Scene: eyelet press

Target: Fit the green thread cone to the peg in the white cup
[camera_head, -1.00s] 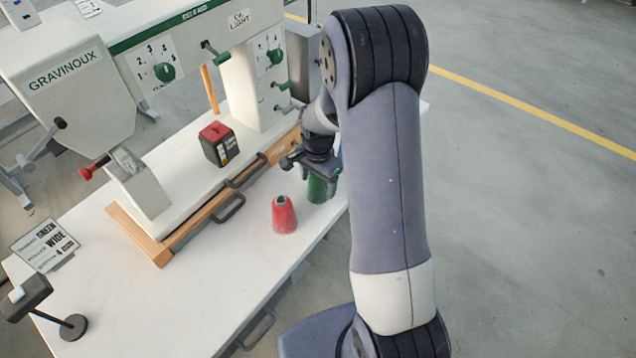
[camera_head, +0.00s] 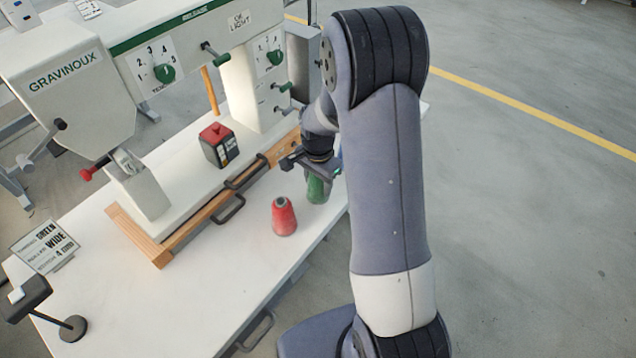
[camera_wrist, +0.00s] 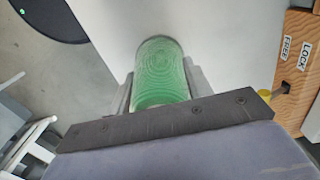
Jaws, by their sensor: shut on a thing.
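The green thread cone (camera_head: 316,188) is at the right part of the white table, just right of the red cone. My gripper (camera_head: 318,170) is shut on it from above and behind. In the wrist view the green cone (camera_wrist: 160,72) fills the space between the two grey fingers (camera_wrist: 158,92). Whether its base touches the table is hard to tell. I cannot make out a white cup or a peg in either view.
A red thread cone (camera_head: 284,216) stands close to the green one. The white press (camera_head: 100,75) with levers and dials stands behind, with a black and red box (camera_head: 217,145) on its base. A wooden rail (camera_head: 145,240) with dark handles runs along it. A sign (camera_head: 45,246) stands at left.

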